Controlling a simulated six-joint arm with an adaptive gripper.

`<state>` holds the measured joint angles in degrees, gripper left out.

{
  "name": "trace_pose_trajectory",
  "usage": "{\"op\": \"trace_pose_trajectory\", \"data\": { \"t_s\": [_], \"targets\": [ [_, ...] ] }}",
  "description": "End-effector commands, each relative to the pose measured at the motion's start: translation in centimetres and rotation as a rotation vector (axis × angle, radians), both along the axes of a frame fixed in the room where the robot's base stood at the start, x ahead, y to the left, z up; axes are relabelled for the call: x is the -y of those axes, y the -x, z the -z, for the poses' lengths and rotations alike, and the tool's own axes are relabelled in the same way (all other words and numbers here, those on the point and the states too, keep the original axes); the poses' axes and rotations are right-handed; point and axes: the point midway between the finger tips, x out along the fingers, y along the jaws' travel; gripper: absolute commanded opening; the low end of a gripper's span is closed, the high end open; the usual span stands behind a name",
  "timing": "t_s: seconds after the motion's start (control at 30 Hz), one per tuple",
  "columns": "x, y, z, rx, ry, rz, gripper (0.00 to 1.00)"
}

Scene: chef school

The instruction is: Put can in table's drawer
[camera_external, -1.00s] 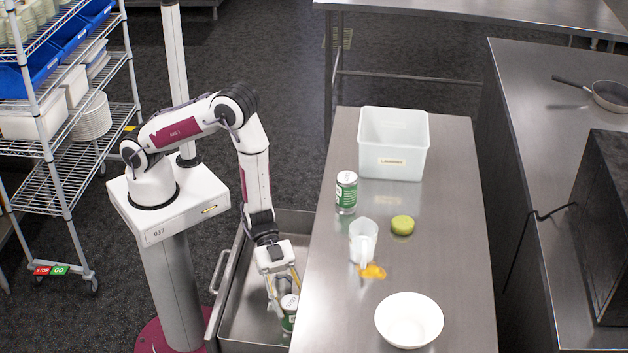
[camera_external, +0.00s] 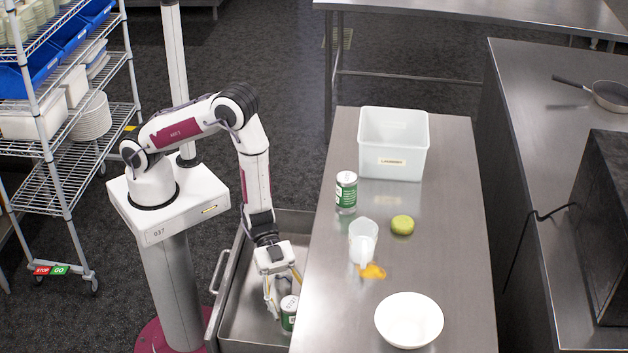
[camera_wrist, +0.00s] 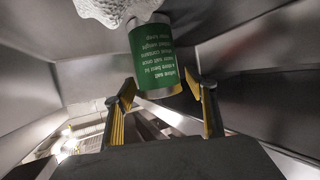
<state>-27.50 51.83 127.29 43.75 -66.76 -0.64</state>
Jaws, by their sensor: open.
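A green and white can (camera_external: 288,313) stands in the open drawer (camera_external: 243,322) at the left side of the steel table (camera_external: 455,255). My gripper (camera_external: 284,300) is down in the drawer and open. In the wrist view the can (camera_wrist: 155,57) shows ahead of the two open fingers (camera_wrist: 162,100), close to their tips, and I cannot tell whether they touch it. A second green and white can (camera_external: 346,193) stands upright on the table top near its left edge.
The drawer walls and table edge surround my gripper closely.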

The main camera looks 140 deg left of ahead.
Motion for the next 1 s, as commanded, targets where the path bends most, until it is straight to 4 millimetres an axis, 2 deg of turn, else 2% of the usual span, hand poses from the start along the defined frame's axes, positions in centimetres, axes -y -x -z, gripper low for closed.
{"op": "trace_pose_trajectory", "data": {
  "t_s": [0.27, 0.8, 1.0],
  "targets": [
    [-0.6, 1.5, -0.8, -0.001, 0.000, -0.002, 0.56],
    [-2.4, 8.0, -3.7, 0.000, 0.001, -0.003, 0.56],
    [-2.9, 9.7, -4.4, 0.001, 0.001, -0.001, 0.56]
  ]
}}
